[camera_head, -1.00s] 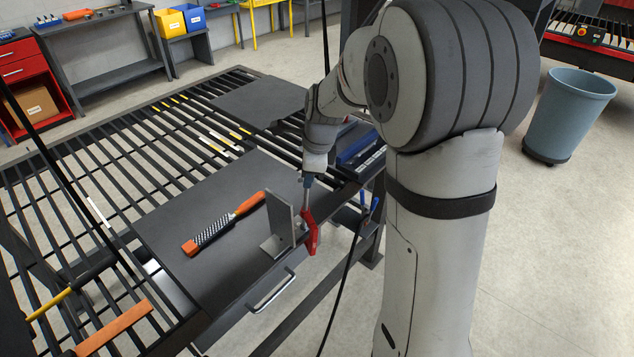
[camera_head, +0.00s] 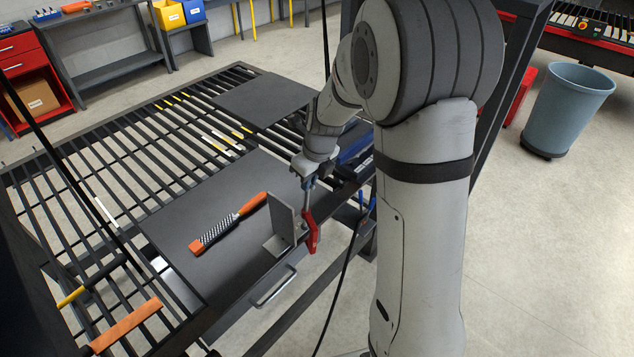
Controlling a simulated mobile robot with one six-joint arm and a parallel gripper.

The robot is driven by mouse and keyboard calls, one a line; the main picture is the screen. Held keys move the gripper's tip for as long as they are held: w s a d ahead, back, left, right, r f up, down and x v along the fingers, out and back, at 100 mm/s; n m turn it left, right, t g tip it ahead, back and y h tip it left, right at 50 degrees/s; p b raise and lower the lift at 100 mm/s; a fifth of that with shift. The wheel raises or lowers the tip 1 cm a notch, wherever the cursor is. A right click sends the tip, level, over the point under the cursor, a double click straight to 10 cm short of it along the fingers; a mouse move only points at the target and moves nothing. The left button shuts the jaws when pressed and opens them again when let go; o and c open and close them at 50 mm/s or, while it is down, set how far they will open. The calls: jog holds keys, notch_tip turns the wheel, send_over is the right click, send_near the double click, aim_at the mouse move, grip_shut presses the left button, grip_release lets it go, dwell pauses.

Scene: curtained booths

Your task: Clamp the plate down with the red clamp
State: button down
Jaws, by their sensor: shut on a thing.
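The red clamp (camera_head: 310,232) is at the right edge of the dark worktop, beside a grey upright angle plate (camera_head: 281,222). The plate stands on the dark board (camera_head: 218,222) near its front right corner. My gripper (camera_head: 308,182) is above the clamp, shut on its upper part, with the arm reaching down from the right. The clamp's red body hangs upright at the board's edge. I cannot tell whether its jaws touch the plate or the board.
An orange-handled rasp (camera_head: 228,224) lies on the board left of the plate. A drawer handle (camera_head: 273,288) sticks out below the front edge. An orange-handled tool (camera_head: 126,325) lies on the slats at the lower left. A blue-grey bin (camera_head: 566,108) stands on the floor at the right.

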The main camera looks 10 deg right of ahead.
aim_at(312, 184)
jog(key=m, duration=0.3)
jog(key=shift+f, duration=0.1)
jog(key=c, duration=1.4)
grip_release()
jog(key=shift+d+r, duration=0.1)
jog(key=shift+r, duration=0.1)
jog(key=shift+v, duration=1.4)
jog(key=n+b, duration=0.2)
jog(key=n, duration=0.2)
jog(key=shift+f+n, duration=0.1)
jog(key=shift+n, duration=0.3)
jog(key=n+b, duration=0.2)
jog(key=n, duration=0.3)
jog(key=shift+n, duration=1)
